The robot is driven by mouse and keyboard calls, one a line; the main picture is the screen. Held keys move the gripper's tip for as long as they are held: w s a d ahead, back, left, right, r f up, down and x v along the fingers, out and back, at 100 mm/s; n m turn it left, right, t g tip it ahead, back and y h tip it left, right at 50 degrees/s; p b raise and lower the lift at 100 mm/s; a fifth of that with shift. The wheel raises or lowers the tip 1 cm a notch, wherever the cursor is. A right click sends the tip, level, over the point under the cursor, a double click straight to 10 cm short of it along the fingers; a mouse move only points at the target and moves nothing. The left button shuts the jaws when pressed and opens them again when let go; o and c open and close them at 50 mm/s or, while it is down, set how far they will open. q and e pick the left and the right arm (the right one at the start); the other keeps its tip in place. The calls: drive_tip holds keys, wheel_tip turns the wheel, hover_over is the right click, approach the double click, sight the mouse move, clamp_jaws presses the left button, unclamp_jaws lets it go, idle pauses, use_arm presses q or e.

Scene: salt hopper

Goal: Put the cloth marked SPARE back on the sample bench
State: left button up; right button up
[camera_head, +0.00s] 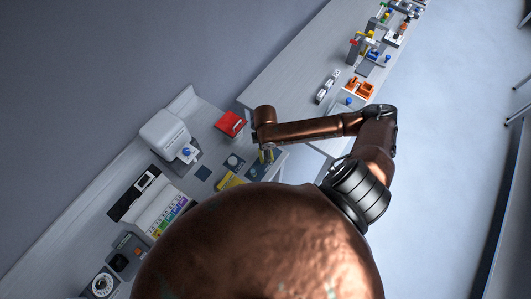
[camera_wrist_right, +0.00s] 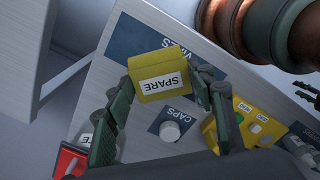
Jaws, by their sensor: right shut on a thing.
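The yellow cloth (camera_wrist_right: 164,78) with a white SPARE label shows in the right wrist view as a folded, block-like piece. My right gripper (camera_wrist_right: 163,92) is shut on it, one dark finger on each side. My left gripper is not in view.
A dark mat marked CAPS (camera_wrist_right: 157,122) holds a white round cap (camera_wrist_right: 170,131). A yellow holder (camera_wrist_right: 262,122) stands to the right and a red item (camera_wrist_right: 70,160) at lower left. A grey machine (camera_head: 165,133) and red box (camera_head: 230,123) stand on the bench. Another table (camera_head: 290,75) lies beyond.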

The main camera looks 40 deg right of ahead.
drive_tip(key=shift+w+d+f, duration=0.35)
drive_tip(key=shift+w+f, duration=0.1)
drive_tip(key=shift+f, duration=0.2)
drive_tip(key=shift+w+d+f, duration=0.1)
drive_tip(key=shift+f, duration=0.85)
drive_tip(key=shift+w+d+f, duration=0.1)
drive_tip(key=shift+f, duration=0.8)
drive_tip(key=shift+f, duration=0.1)
drive_tip(key=o, duration=0.8)
drive_tip(key=shift+c, duration=0.2)
wheel_tip(320, 180, up, 12)
drive_tip(key=shift+r, duration=0.1)
